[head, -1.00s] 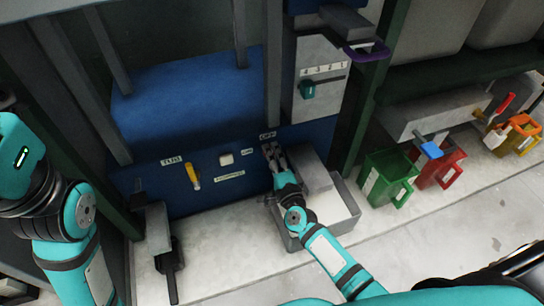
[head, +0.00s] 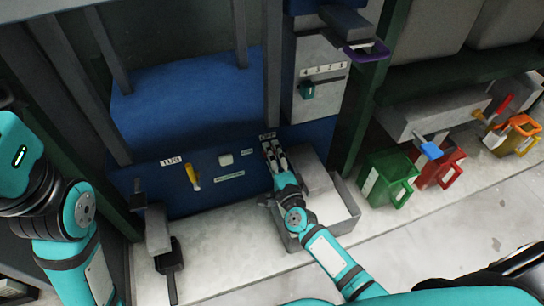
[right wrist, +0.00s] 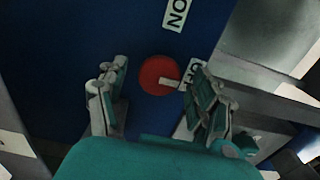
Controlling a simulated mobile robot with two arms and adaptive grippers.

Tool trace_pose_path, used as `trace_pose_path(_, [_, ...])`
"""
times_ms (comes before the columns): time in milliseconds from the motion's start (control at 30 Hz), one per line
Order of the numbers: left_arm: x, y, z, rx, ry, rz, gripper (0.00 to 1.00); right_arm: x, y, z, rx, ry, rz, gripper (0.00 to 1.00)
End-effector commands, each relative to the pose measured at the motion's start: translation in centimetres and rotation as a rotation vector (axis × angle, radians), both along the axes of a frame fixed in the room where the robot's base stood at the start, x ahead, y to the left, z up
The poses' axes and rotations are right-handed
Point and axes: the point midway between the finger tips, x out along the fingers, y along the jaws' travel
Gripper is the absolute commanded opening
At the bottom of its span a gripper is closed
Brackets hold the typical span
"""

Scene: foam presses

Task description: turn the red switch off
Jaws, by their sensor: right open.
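The red switch (right wrist: 160,75) is a round knob on the blue panel, with a pale tab pointing right in the right wrist view. The ON label (right wrist: 177,14) is above it. A second label (right wrist: 191,73) is partly hidden behind a finger. My right gripper (right wrist: 155,92) is open, its fingers on either side of the knob. The right finger is close to the tab's end; I cannot tell whether they touch. In the head view my right gripper (head: 271,145) is just under the OFF label (head: 267,135) and hides the switch.
A grey open box (head: 350,205) is under my right forearm. A green bin (head: 388,180) and a red bin (head: 440,170) stand to the right.

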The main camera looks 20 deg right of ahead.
Motion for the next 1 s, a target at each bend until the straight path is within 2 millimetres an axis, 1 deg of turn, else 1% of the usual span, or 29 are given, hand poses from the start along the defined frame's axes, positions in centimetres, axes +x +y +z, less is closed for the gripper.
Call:
trace_pose_path(67, [0.0,0.0,0.0,0.0,0.001,0.0,0.0,-0.7,0.0,-0.1,0.0,0.002,0.0,0.67])
trace_pose_path(167, [0.0,0.0,-0.1,0.001,0.002,0.0,0.0,-2.3,-0.1,-0.2,0.0,0.004,0.0,0.67])
trace_pose_path(400, [0.0,-0.1,-0.1,0.003,0.003,0.0,0.0,-7.5,-0.3,-0.2,-0.001,0.004,0.0,0.67])
trace_pose_path(500, [0.0,-0.1,-0.1,0.003,0.003,0.0,0.0,-9.3,-0.3,-0.1,0.0,0.003,0.001,0.67])
trace_pose_path(600, [0.0,-0.1,-0.1,0.004,0.003,0.0,0.0,-10.7,-0.4,-0.1,-0.001,0.003,0.0,0.67])
trace_pose_path(767, [0.0,-0.1,-0.1,0.004,0.004,0.0,0.0,-11.8,-0.4,-0.1,-0.001,0.002,0.0,0.67])
trace_pose_path(1000, [0.0,-0.1,-0.1,0.004,0.004,0.0,0.0,-11.9,-0.4,0.0,0.0,0.001,-0.001,0.67])
